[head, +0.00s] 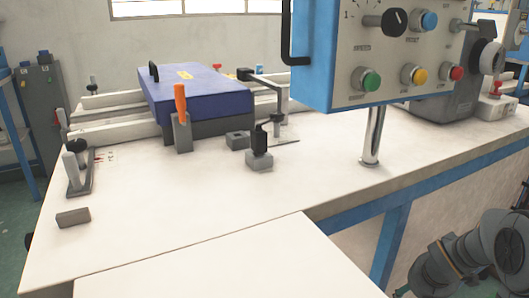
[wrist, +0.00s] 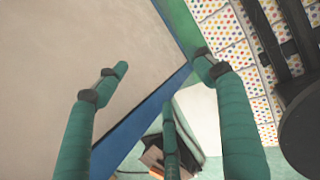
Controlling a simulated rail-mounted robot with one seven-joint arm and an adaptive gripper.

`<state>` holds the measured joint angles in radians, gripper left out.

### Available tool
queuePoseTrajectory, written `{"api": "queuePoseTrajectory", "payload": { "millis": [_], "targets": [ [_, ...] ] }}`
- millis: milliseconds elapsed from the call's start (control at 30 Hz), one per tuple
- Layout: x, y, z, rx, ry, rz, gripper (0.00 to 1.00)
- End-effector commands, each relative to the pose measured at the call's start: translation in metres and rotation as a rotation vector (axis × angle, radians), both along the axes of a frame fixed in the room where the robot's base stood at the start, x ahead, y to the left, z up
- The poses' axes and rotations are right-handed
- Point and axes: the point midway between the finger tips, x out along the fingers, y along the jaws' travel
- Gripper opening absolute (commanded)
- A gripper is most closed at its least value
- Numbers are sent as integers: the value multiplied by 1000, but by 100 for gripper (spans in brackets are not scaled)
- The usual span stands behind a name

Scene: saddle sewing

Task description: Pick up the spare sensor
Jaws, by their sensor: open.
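A small loose grey-brown block (head: 73,217) lies near the table's left front. My gripper (wrist: 162,72) shows in the wrist view with its green fingers spread, open and empty. No sensor shows between the fingers. The head view shows part of my arm at lower right, apart from these things, but not the fingertips.
A control panel (head: 395,55) on a metal post (head: 371,140) overhangs the table's right side. A grey machine (head: 450,95) stands at back right. The front of the table is mostly clear.

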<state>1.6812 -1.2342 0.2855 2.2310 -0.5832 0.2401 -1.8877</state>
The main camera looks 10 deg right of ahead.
Motion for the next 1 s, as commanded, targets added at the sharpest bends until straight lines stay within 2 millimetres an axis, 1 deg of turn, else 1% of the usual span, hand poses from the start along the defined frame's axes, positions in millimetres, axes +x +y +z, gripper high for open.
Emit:
{"api": "queuePoseTrajectory", "payload": {
  "millis": [33,133,533,867,1000],
  "targets": [
    [1,-9,13,-17,0,6,69],
    [2,-23,28,-50,4,21,69],
    [33,-64,97,-173,-28,51,69],
    [52,-95,157,-274,-47,61,69],
    [58,-109,184,-319,-56,60,69]
  ]
}}
